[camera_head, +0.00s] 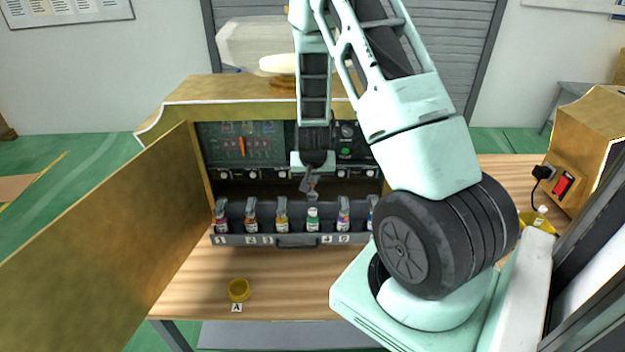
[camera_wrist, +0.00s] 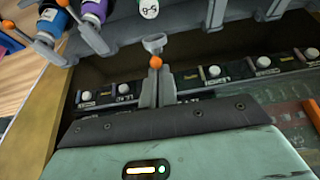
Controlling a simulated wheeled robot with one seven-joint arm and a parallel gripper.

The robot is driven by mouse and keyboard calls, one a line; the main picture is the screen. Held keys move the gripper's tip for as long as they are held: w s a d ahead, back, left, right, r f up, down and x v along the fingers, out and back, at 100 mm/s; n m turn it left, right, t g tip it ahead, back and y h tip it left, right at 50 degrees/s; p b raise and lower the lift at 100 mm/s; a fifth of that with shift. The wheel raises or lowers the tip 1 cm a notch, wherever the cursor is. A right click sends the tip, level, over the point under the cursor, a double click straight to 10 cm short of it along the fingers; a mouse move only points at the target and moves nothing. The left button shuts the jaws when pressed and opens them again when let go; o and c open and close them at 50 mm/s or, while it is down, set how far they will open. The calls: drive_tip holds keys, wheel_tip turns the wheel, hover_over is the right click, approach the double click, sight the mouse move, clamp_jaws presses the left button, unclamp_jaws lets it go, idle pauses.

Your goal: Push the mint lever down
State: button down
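My gripper (camera_head: 309,184) is in front of the dispenser's dark opening, above the bottle row. In the wrist view its two grey fingers (camera_wrist: 158,88) are side by side, close together, with nothing visible held between them. An orange ball-ended lever (camera_wrist: 156,62) with a grey ring-shaped part shows right at the fingertips; I cannot tell whether they touch it. In the head view the gripper hides this lever. A green bottle (camera_head: 313,219) stands just below the gripper; its end shows in the wrist view (camera_wrist: 148,8). No readable label says mint.
Several small bottles stand in the grey rack (camera_head: 262,240). An open wooden door (camera_head: 100,240) is at left. A yellow cup (camera_head: 239,289) sits on the table behind label A. A wooden box with a red switch (camera_head: 563,185) is at right. The table's front left is mostly clear.

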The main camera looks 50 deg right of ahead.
drive_tip(key=shift+s+a+f+b, duration=0.4)
drive_tip(key=shift+s+a+b, duration=0.05)
drive_tip(key=shift+a+b, duration=0.1)
idle(0.4)
drive_tip(key=shift+s+a+f+b, duration=0.45)
drive_tip(key=shift+a+f+b, duration=0.05)
drive_tip(key=shift+f+b, duration=0.05)
idle(0.4)
drive_tip(key=p+v, duration=0.7)
drive_tip(key=v, duration=0.4)
drive_tip(key=shift+w+d+r+p, duration=0.15)
drive_tip(key=shift+w+d+p, duration=0.2)
drive_tip(key=shift+p, duration=0.05)
idle(0.4)
